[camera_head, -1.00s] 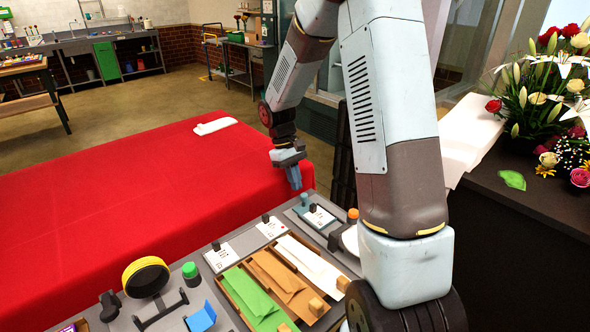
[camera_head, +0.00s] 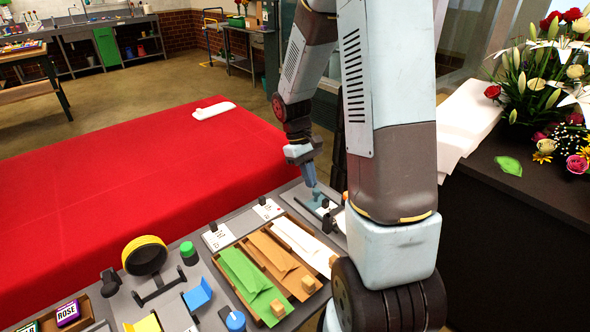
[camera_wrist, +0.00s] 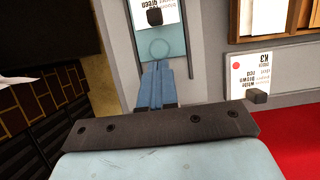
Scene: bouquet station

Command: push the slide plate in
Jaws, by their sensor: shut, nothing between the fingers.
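The slide plate (camera_wrist: 179,42) is a teal strip in a grey channel, with a white printed card and a dark knob (camera_wrist: 154,17) toward its far end in the wrist view. A faint ring is marked on it just beyond my fingers. In the head view the plate (camera_head: 312,201) lies at the station's far right corner, partly hidden by my arm. My gripper (camera_wrist: 164,66) is shut and empty, its blue fingers pointing down over the plate's near end. The gripper also shows in the head view (camera_head: 315,190). I cannot tell whether the fingertips touch the plate.
A second card with a black clip (camera_wrist: 257,96) lies beside the channel. Trays of green, brown and white paper (camera_head: 290,240) fill the station's middle. A yellow-rimmed roll (camera_head: 145,255) stands at left. The red-covered table (camera_head: 120,180) lies behind; flowers (camera_head: 545,100) stand at right.

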